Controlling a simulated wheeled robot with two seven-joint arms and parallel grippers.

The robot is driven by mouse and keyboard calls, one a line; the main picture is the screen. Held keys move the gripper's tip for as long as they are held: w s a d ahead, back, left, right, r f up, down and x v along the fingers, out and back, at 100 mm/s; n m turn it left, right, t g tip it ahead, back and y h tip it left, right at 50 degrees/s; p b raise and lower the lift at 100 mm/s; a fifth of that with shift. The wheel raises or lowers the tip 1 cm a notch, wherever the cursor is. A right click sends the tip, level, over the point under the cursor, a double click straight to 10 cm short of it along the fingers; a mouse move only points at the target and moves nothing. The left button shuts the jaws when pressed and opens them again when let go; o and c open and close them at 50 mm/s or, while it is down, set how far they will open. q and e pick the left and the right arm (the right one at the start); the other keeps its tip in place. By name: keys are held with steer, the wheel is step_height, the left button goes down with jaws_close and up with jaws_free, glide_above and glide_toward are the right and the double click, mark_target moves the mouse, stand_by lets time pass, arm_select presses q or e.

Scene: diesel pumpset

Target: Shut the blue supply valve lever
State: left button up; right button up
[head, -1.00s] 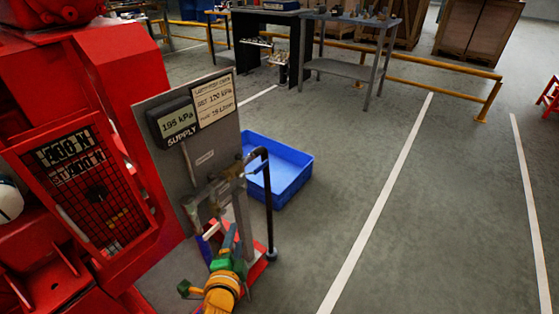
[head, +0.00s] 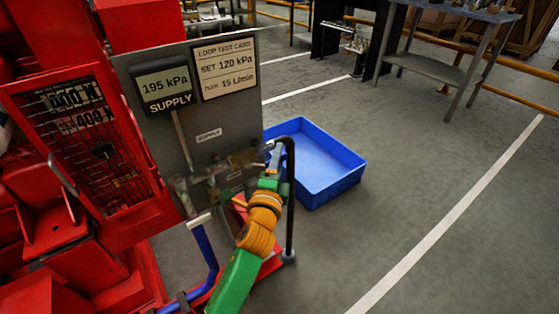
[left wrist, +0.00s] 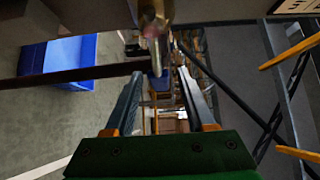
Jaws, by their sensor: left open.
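My left gripper (head: 273,160) is at the pipework on the grey panel, beside the black bent pipe, its orange and green arm rising from below. In the left wrist view its two fingers (left wrist: 160,88) are apart with a gap between them. A brass valve fitting (left wrist: 155,14) shows ahead at the top centre, with a narrow bluish, reddish-tipped piece (left wrist: 156,58) pointing down towards the gap. This may be the blue lever; I cannot tell for sure or see contact. In the head view the brass fittings (head: 242,157) are partly hidden by the gripper. My right gripper is out of view.
The panel (head: 203,117) carries a display (head: 164,86) reading 195 kPa and a card (head: 224,65) with SET 120 kPa. The black pipe (head: 290,190) stands close to the gripper. A blue tray (head: 335,192) lies behind. Red machinery (head: 60,215) fills the left.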

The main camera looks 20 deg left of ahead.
arm_select(q)
steer(key=shift+w, duration=0.15)
jaws_close()
stand_by(1.4)
